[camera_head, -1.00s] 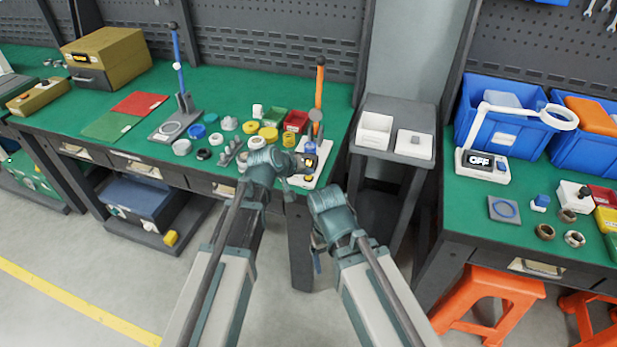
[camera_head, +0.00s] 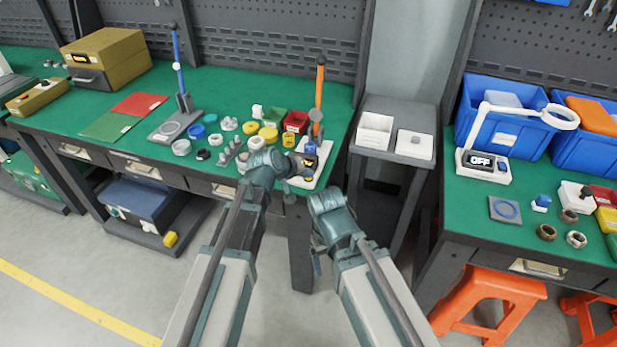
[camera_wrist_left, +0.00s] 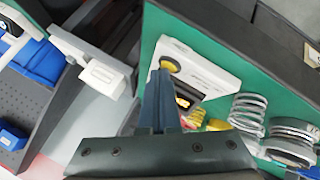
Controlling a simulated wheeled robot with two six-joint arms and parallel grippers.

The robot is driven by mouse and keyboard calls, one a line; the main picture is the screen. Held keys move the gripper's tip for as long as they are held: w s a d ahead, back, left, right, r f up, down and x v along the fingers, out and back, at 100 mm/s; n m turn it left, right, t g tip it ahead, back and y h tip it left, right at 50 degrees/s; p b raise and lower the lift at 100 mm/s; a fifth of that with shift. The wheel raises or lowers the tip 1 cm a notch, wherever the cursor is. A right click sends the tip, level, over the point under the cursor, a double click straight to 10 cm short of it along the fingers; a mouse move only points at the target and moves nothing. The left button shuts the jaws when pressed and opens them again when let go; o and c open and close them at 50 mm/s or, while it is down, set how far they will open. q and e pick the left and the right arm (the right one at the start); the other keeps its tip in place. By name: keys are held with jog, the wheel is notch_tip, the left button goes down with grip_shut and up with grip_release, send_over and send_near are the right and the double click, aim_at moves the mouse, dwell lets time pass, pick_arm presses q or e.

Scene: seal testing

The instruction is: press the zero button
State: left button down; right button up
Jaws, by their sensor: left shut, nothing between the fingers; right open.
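A white-based test stand (camera_head: 327,165) with an upright orange handle (camera_head: 320,82) stands at the right end of the green bench. In the left wrist view the white base (camera_wrist_left: 215,72) shows a dark round part with a yellow face (camera_wrist_left: 171,64) and a partly covered display (camera_wrist_left: 186,98). No label reading zero is legible. My left gripper (camera_head: 299,166) is shut and empty over this stand; its fingertips (camera_wrist_left: 160,72) appear beside the round part, contact unclear. My right gripper (camera_head: 318,264) is open, low in front of the bench.
Yellow, white and metal rings (camera_head: 267,134) and small red and green bins (camera_head: 295,121) crowd the bench left of the stand. A blue-handled stand (camera_head: 179,75) is farther left. A side table with a white box (camera_head: 374,132) stands to the right.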

pick_arm(q)
jog(key=shift+r, duration=0.1)
jog(key=shift+r+p, duration=0.7)
jog(key=shift+p, duration=0.1)
notch_tip(320, 180, up, 5)
jog(key=p, duration=0.5)
dwell(0.6)
jog(key=s+a+f+m+g+y+p, duration=0.1)
jog(key=s+a+m+g+y, duration=0.1)
jog(key=s, duration=0.6)
jog(key=s+a+f+m+g+y+p, duration=0.1)
jog(key=s+g+y, duration=0.1)
jog(key=s, duration=0.7)
jog(key=s+a+f+m+g+y+p, duration=0.1)
jog(key=s+a+m+g+y, duration=0.1)
jog(key=s, duration=0.6)
jog(key=shift+s+a+f+m+g+y, duration=0.3)
jog(key=shift+s+f+g+y, duration=0.1)
jog(key=shift+g, duration=0.5)
